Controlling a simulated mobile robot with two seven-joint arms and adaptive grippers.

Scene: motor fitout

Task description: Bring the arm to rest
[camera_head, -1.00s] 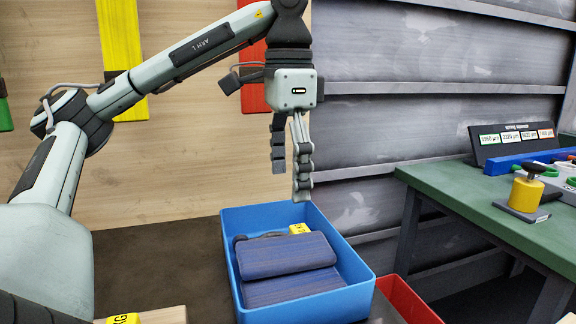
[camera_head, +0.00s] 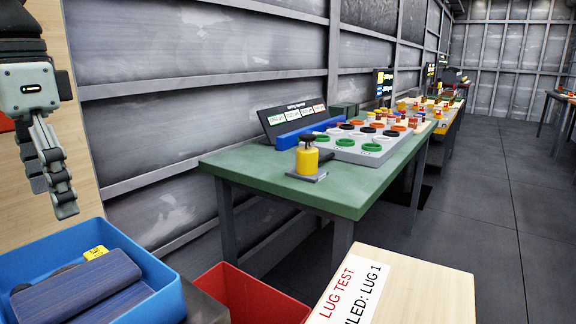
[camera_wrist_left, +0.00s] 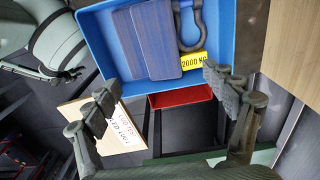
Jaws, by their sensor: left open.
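My left gripper (camera_head: 52,200) hangs fingers down at the left edge of the head view. It is open, and nothing shows between its fingers. It is above and apart from a blue bin (camera_head: 160,297) that holds dark blue folded bundles (camera_head: 85,290) and a yellow tag (camera_head: 96,252). In the left wrist view both fingers (camera_wrist_left: 160,90) are spread, with the blue bin (camera_wrist_left: 95,33) beyond them. There a grey shackle (camera_wrist_left: 190,28) lies beside the bundles, and the tag (camera_wrist_left: 194,60) reads 2000 KG.
A red bin (camera_head: 250,295) stands right of the blue one. A pale wooden surface with a "LUG TEST" label (camera_head: 345,290) is at the front. A green bench (camera_head: 330,195) carries a yellow weight (camera_head: 307,160) and a tray of coloured rings (camera_head: 365,150). Open floor (camera_head: 485,210) lies right.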

